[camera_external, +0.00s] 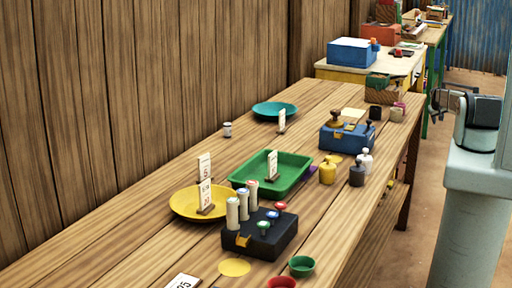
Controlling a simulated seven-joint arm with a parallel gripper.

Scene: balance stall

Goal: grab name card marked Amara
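No card in view can be read as Amara. Small white upright cards stand on the yellow plate (180,204), in the green tray (300,180) and by the teal plate (268,108). Those on the yellow plate, a rear card (204,166) and a front card (205,192), carry number-like marks. The tray card (272,164) and the teal-plate card (281,119) are too small to read. A flat card (183,281) is cut by the bottom edge. My gripper (436,104) seems to be the dark end at the right, off the table; its fingers are unclear.
A dark box (262,238) with white cylinders and coloured knobs stands in front of the yellow plate. A blue box (346,139) and several small weights (357,175) line the right side. Green (302,266) and red cups sit near the front. A plank wall borders the left.

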